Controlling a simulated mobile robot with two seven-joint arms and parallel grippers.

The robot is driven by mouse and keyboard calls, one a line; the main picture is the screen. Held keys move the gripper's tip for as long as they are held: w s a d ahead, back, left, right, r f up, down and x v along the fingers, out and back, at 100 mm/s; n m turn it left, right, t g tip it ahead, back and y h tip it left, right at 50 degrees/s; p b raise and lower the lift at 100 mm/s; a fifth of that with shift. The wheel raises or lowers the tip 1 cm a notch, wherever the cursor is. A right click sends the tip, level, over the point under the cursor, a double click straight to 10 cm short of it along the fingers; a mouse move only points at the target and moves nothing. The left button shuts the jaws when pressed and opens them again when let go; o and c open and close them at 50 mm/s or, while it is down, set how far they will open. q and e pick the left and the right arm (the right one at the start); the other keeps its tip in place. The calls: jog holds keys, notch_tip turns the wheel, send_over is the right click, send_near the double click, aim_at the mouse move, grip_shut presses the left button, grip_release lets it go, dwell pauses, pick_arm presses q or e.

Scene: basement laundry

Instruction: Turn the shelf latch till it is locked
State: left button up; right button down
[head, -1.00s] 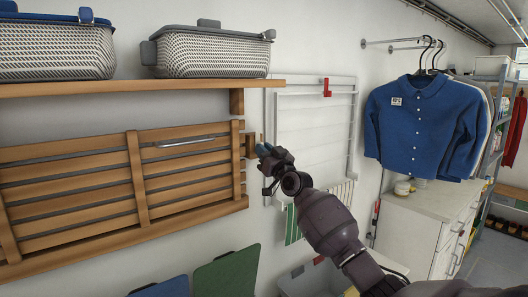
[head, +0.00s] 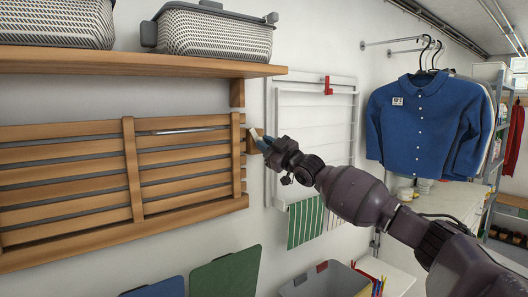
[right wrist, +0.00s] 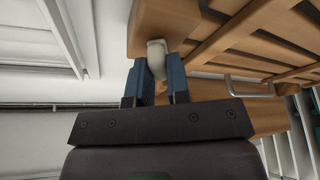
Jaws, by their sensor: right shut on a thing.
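The slatted wooden shelf (head: 127,170) stands folded flat against the wall at the left of the head view, with a metal bar handle along its upper part. The shelf latch is a small pale lever (head: 251,130) on a wooden block (head: 252,145) by the shelf's right edge. In the right wrist view the pale lever (right wrist: 157,60) sits between the two blue fingers. My right gripper (head: 263,141) is shut on it, fingers pointing left. The fingers partly hide the lever, and I cannot tell whether it overlaps the shelf frame. My left gripper is not in view.
A fixed wooden shelf (head: 140,62) with baskets (head: 210,36) juts out above the latch. A white drying rack (head: 315,135) hangs close behind my right gripper. A grey bin (head: 325,282) and a green panel (head: 225,274) are below.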

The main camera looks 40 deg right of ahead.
jog(key=shift+n+g+y+p, duration=0.45)
jog(key=shift+n+g+p, duration=0.25)
jog(key=shift+n+p, duration=1.2)
jog(key=shift+n+g+y+p, duration=0.6)
jog(key=shift+n+p, duration=0.65)
jog(key=shift+n, duration=1.3)
jog(key=shift+n+g+y+p, duration=0.35)
jog(key=shift+n+g+p, duration=0.45)
jog(key=shift+n+p, duration=1.1)
jog(key=shift+n+b, duration=0.35)
jog(key=c, duration=1.1)
grip_release()
jog(key=shift+r, duration=0.1)
jog(key=shift+s+d, duration=0.1)
